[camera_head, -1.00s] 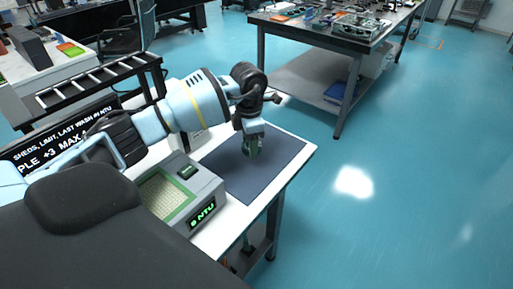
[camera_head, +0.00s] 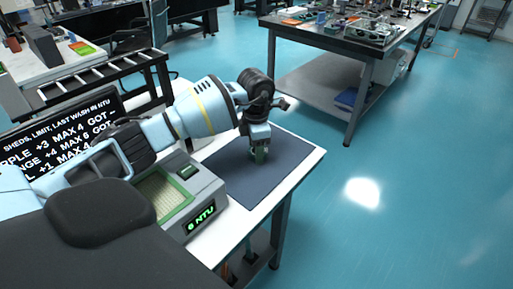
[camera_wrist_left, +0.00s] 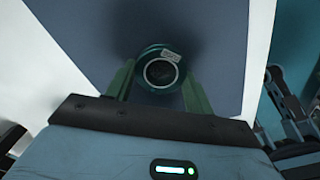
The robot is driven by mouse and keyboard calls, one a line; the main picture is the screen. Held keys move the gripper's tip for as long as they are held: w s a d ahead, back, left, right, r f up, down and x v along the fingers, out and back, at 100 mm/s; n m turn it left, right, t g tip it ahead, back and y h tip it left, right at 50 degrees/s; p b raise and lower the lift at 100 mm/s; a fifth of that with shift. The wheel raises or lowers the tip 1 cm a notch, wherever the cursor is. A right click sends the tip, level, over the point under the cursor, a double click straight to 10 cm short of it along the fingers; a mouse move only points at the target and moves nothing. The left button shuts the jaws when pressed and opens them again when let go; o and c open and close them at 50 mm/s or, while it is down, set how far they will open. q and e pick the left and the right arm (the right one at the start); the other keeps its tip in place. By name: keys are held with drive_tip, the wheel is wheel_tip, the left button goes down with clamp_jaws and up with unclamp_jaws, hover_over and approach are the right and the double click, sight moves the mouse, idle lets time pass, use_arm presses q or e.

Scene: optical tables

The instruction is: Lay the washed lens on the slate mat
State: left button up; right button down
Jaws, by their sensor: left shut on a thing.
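The lens (camera_wrist_left: 160,72) is a small round piece with a dark green rim, a dark glass centre and a pale label on the rim. My left gripper (camera_head: 260,159) points down over the slate mat (camera_head: 287,164). In the left wrist view its green fingers (camera_wrist_left: 157,88) are shut on the lens, one on each side. The dark blue-grey mat fills the background there, and a shadow lies on it beyond the lens. I cannot tell whether the lens touches the mat. In the head view the lens is hardly visible between the fingers.
A grey box with a green "NTU" display (camera_head: 200,217) stands just left of the mat. A black sign (camera_head: 62,135) with white text and a dark rack (camera_head: 105,77) stand behind my arm. The mat around my gripper is clear. The white table (camera_head: 229,226) ends close to the mat's right.

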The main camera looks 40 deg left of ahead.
use_arm(q)
drive_tip(key=shift+f, duration=0.15)
drive_tip(key=o, duration=1.1)
drive_tip(key=shift+c, duration=0.2)
wheel_tip(320, 180, up, 12)
